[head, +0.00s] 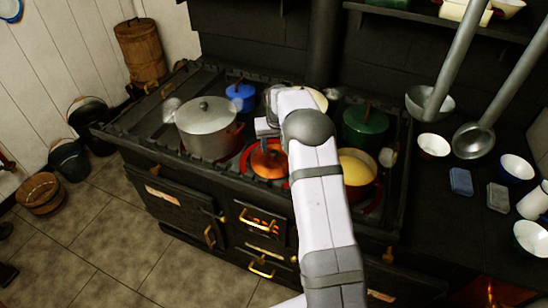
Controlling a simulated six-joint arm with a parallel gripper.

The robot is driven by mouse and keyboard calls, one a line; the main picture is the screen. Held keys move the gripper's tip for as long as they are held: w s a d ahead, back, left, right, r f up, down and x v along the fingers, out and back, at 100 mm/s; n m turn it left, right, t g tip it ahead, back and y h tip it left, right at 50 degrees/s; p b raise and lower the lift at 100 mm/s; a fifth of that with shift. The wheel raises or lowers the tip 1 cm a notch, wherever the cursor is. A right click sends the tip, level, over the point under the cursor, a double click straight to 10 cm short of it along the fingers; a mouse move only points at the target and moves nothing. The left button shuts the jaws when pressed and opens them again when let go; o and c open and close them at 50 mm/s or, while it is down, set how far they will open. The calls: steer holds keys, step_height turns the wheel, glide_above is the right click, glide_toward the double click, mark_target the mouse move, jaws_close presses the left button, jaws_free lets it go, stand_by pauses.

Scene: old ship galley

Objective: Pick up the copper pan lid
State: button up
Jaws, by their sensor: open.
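The copper pan lid (268,165) shows orange-brown near the front edge of the dark stove (190,172), to the right of a large grey pot. It appears to sit on a pan, with a reddish rim around it. My gripper (266,128) is just above and behind the lid in the picture, at the end of my white arm. It is open and seems to hold nothing. The fingertips are small here, and I cannot tell whether they touch the lid. My wrist and forearm hide the area right of the lid.
The lidded grey pot (208,128) stands close on the left, a blue pot (241,96) behind. A green pot (364,124) and a yellow pan (357,168) stand right of my arm. Two ladles (473,140) hang at the right.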

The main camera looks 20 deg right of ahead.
steer(key=shift+x, duration=1.15)
jaws_close()
steer(key=shift+r, duration=0.15)
